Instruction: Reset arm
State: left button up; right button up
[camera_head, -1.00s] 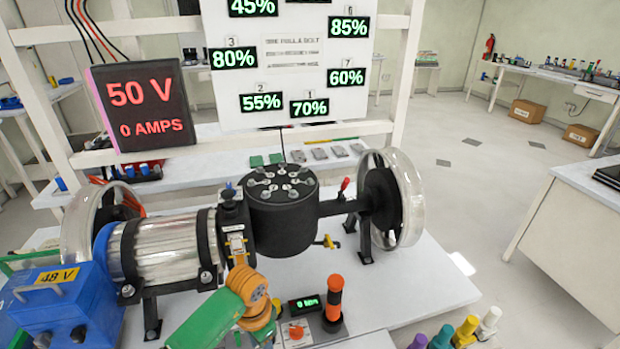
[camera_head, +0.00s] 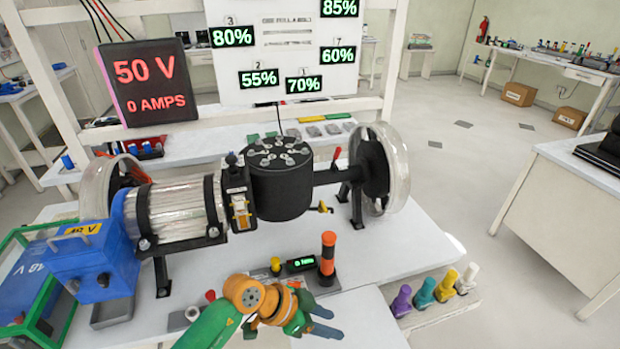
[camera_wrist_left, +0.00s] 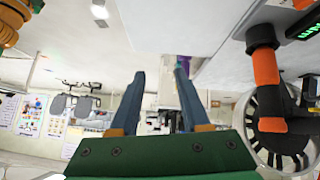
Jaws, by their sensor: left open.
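My left gripper (camera_head: 325,322) is in the lower middle of the head view, at the front of the white table. My green and orange left arm leads to it from the bottom edge. Its two blue-grey fingers stand apart with nothing between them. In the left wrist view the fingers (camera_wrist_left: 155,95) are also spread and empty. My right gripper is not in view.
The chassis rig with its black drum (camera_head: 280,185) and clear wheel (camera_head: 397,168) stands behind the gripper. An orange-black upright handle (camera_head: 328,258) is close by. A blue 48 V box (camera_head: 88,262) is at left. Several coloured pegs (camera_head: 424,293) stand at right.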

pick_arm(q)
jog(key=d+r+m+t+h, duration=0.1)
jog(key=d+r+t+h, duration=0.2)
jog(key=d+r+h, duration=0.4)
jog(key=w+a+r+n+t+y, duration=0.1)
jog(key=w+a+r+n+t, duration=0.1)
jog(key=a+r+n+t, duration=0.3)
jog(key=w+a+r+n+t, duration=0.1)
jog(key=w+a+r+t, duration=0.25)
jog(key=r+t, duration=0.3)
jog(key=w+a+n+t+y, duration=0.1)
jog(key=a+n+t+y, duration=0.3)
jog(key=a+n+y, duration=0.35)
jog(key=s+a+f+n+g+y, duration=0.3)
jog(key=a+f+n+g+y, duration=0.15)
jog(key=a+f+y, duration=0.65)
jog(key=s+f+m+g+h, duration=0.25)
jog(key=s+f+g, duration=0.35)
jog(key=s, duration=0.4)
jog(key=s+f+m+g+h, duration=0.25)
jog(key=s+f+g, duration=0.35)
jog(key=s, duration=0.5)
notch_tip(320, 180, down, 15)
jog(key=g, duration=0.1)
jog(key=s+a+f+m+g, duration=0.1)
jog(key=s+a+f, duration=0.1)
jog(key=s+f, duration=1)
jog(key=shift+s+a+y, duration=0.25)
jog(key=shift+s+y, duration=0.2)
jog(key=shift+s, duration=0.3)
